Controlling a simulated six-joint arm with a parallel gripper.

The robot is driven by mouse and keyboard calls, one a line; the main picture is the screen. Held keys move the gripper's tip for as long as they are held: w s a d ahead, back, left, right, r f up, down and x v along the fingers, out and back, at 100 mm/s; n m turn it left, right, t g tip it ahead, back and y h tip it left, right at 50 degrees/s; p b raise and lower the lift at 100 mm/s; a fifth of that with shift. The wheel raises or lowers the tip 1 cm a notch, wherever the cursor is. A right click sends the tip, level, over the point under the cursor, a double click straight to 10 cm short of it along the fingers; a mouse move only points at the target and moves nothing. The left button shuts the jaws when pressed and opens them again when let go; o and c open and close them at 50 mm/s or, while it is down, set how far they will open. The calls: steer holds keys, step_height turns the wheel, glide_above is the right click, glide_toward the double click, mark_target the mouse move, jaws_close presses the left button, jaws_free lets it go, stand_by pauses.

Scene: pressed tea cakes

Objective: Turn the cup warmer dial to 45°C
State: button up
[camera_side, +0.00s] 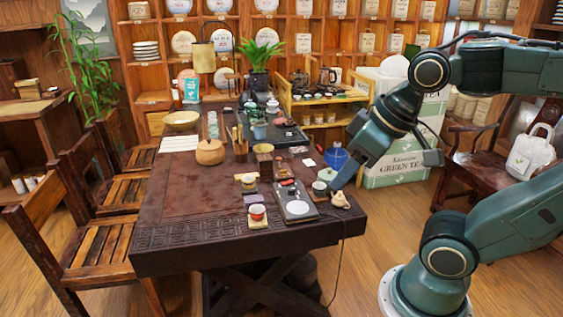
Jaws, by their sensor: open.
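The cup warmer (296,203) is a flat grey slab near the front right corner of the dark table. A round white plate (298,208) sits on its front half. Small dark and red details show towards its back end, but I cannot make out the dial or its reading. My gripper (338,181) reaches down from the right, its lowest part just right of the warmer and above the table. It is open and I see nothing held in it. How its fingers are spread is hard to see at this size.
A red cup (257,212) stands left of the warmer, with another cup (248,181) behind it. A cable hangs over the table edge. The table's left front is clear.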

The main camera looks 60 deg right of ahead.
steer(key=w+d+r+m+g, duration=0.25)
steer(key=w+d+m, duration=0.2)
steer(key=w, duration=0.75)
steer(key=m+g, duration=0.3)
steer(key=m, duration=0.7)
glide_above(291, 188)
step_height(291, 188, down, 21)
steer(key=shift+s+a+n, duration=0.1)
steer(key=shift+s+n, duration=0.05)
steer(key=shift+n, duration=0.1)
steer(key=shift+f, duration=0.15)
step_height(291, 188, down, 14)
steer(key=shift+r, duration=0.25)
